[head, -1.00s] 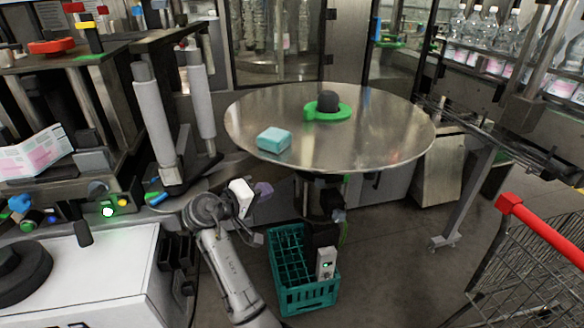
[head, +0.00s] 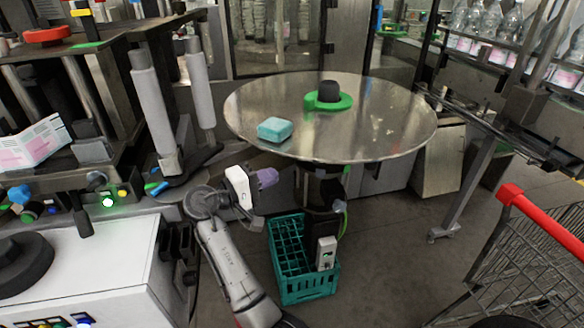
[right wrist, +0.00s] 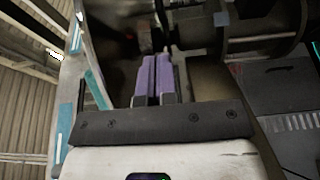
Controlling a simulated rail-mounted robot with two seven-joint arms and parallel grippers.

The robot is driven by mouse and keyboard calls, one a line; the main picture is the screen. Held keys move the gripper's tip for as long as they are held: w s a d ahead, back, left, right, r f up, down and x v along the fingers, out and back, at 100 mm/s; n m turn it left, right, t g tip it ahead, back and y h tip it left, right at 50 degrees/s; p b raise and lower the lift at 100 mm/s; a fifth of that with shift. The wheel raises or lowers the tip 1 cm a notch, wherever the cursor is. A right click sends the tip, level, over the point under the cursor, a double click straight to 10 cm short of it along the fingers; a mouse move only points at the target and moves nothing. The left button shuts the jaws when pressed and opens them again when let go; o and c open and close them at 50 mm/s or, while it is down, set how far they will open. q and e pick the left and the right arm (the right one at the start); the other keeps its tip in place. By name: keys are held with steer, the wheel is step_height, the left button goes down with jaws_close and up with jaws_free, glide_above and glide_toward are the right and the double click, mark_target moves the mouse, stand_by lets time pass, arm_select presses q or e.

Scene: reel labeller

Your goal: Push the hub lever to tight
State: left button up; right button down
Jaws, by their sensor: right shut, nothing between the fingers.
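A round metal disc (head: 375,125) stands at the upper centre of the head view. At its hub a green lever-like piece (head: 340,103) lies around the foot of a black knob (head: 329,90); I take it to be the hub lever. No tight marking is readable. My right gripper (head: 268,177) is below and left of the disc, apart from it and from the green piece. Its purple fingers (right wrist: 153,78) are closed together and empty in the right wrist view. My left gripper is not in view.
A light-blue block (head: 275,129) lies on the disc's near-left part. A teal crate (head: 305,290) stands on the floor below. Grey rollers (head: 150,108) of a machine stand at left. A shopping cart with a red handle (head: 540,220) is at right.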

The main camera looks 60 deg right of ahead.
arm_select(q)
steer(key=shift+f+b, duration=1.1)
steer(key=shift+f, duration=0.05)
arm_select(e)
steer(key=x, duration=0.9)
steer(key=shift+d, duration=0.4)
